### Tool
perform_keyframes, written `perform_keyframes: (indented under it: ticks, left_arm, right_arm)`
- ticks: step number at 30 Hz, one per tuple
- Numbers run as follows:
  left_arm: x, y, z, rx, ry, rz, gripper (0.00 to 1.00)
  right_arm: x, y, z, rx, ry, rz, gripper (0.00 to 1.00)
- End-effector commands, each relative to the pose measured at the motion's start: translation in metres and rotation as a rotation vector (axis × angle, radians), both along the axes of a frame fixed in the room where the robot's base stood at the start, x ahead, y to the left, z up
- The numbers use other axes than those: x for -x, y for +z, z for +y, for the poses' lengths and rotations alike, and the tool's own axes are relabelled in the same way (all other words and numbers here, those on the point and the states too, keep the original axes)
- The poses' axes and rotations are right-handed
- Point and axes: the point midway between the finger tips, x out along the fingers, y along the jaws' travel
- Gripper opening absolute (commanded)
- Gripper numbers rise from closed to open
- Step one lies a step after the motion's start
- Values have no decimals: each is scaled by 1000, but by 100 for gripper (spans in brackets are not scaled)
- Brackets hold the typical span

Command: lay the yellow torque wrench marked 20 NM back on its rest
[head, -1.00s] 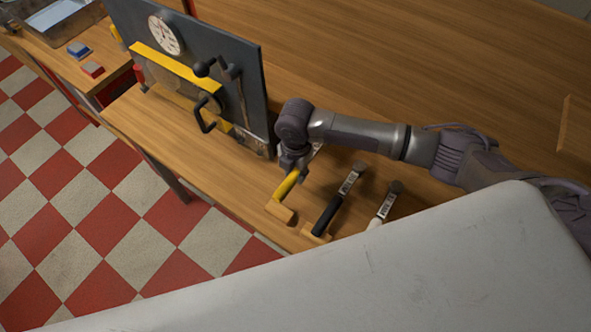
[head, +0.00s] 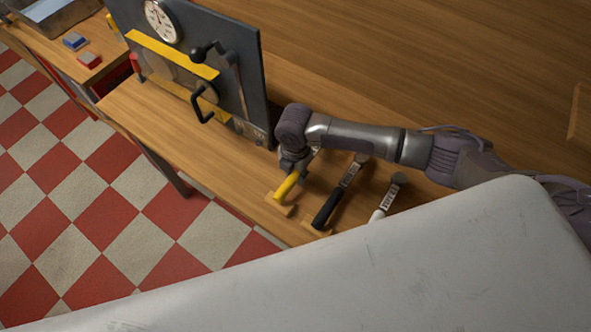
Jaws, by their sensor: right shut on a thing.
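The yellow torque wrench (head: 288,187) is at the left of a row of wrenches on the wooden bench. Its yellow handle is over a small wooden rest (head: 279,206) near the bench's front edge; I cannot tell whether it touches the rest. My right gripper (head: 289,171) comes down from above and is shut on the wrench; its fingers are mostly hidden by the wrist. The 20 NM marking cannot be read. My left gripper is not in view.
A black-handled wrench (head: 329,205) and a white-handled wrench (head: 383,207) lie to the right. A dark upright panel (head: 239,45) with gauge, lever and handle stands to the left. A large pale surface (head: 330,270) fills the foreground. Bench behind my arm is clear.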

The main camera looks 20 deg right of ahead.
Motion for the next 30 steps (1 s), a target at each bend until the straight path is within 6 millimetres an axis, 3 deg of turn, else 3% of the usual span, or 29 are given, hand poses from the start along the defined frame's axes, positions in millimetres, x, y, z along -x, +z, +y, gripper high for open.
perform_keyframes:
  ticks: [28,29,30]
  left_arm:
    - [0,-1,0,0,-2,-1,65]
    - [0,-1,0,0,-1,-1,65]
    - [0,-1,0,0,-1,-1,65]
  right_arm:
    - [-1,-8,1,-1,1,-2,0]
    - [-1,-8,1,-1,1,-2,35]
    - [0,-8,0,-1,1,-2,41]
